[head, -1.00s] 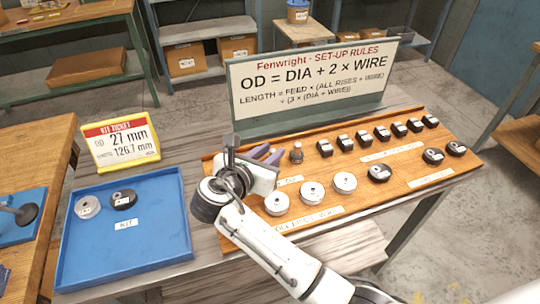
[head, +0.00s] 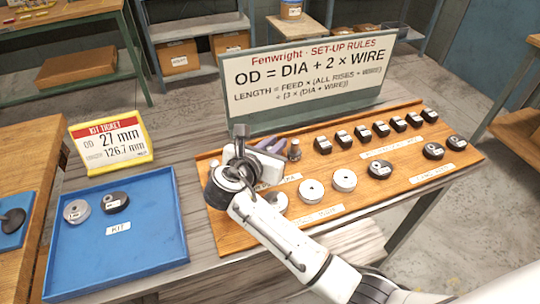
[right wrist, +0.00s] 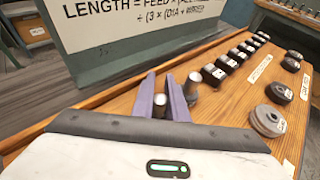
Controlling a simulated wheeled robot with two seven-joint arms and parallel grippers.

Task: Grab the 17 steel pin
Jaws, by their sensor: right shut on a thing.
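My right gripper (head: 269,146) is at the back left part of the wooden board (head: 222,231). In the right wrist view its two purple fingers (right wrist: 162,106) are shut on a steel pin (right wrist: 159,100), whose pale round top shows between them. In the head view this pin is hidden by the fingers. A second steel pin (head: 295,151) stands upright just right of the fingers; it also shows in the right wrist view (right wrist: 193,84). I cannot read a number on either pin. My left gripper is not in view.
Black blocks (head: 362,134) line the board's back, with grey discs (head: 344,180) and dark discs (head: 433,151) in front. The rules sign (head: 315,75) stands close behind. The blue kit tray (head: 150,255) on the left holds two discs, beside the kit ticket (head: 111,142).

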